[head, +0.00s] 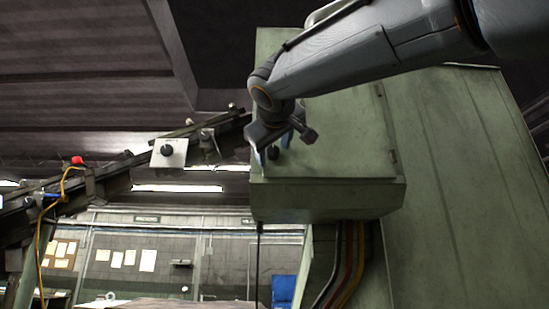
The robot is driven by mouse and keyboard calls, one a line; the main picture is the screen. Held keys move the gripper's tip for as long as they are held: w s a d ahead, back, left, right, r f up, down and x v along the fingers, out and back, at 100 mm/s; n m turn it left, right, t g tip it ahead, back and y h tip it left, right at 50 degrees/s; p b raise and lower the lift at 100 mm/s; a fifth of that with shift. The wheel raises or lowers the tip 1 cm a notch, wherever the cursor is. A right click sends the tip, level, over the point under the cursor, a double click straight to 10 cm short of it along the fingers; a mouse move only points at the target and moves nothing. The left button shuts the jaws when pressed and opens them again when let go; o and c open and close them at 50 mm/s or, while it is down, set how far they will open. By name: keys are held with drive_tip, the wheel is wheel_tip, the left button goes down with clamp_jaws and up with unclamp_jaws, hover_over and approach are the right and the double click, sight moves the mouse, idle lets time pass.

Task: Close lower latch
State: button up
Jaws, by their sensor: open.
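The green cabinet (345,150) hangs at the centre of the head view, with its door facing me. A small dark knob (272,153), which looks like the lower latch, is low on the left side of the door. My gripper (274,148) is open and right at this knob, with its blue-tipped fingers around or just in front of it. I cannot tell whether the fingers touch it. The latch's exact turn is too small to tell. My arm and wrist cover the upper part of the door, and no upper latch shows.
A sloping conveyor (120,175) with a white switch box (169,152) and a red button (77,160) runs up to the cabinet's left side. Cables (345,265) hang below the cabinet. A large green machine panel (455,190) stands to the right. Open space lies below left.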

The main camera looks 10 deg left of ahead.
drive_tip(key=m+b, duration=0.1)
drive_tip(key=m, duration=0.1)
drive_tip(key=shift+f+m+b, duration=0.15)
drive_tip(key=shift+m+b, duration=0.15)
drive_tip(key=shift+m, duration=0.1)
drive_tip(key=shift+m+b, duration=1)
drive_tip(key=shift+b, duration=0.1)
drive_tip(key=shift+r+m+b, duration=0.2)
drive_tip(key=shift+m+b, duration=0.85)
drive_tip(key=shift+m, duration=0.55)
clamp_jaws()
drive_tip(key=n+p, duration=0.2)
drive_tip(key=n, duration=0.3)
drive_tip(key=shift+s+r, duration=0.1)
drive_tip(key=n+p, duration=0.3)
drive_tip(key=n, duration=0.3)
unclamp_jaws()
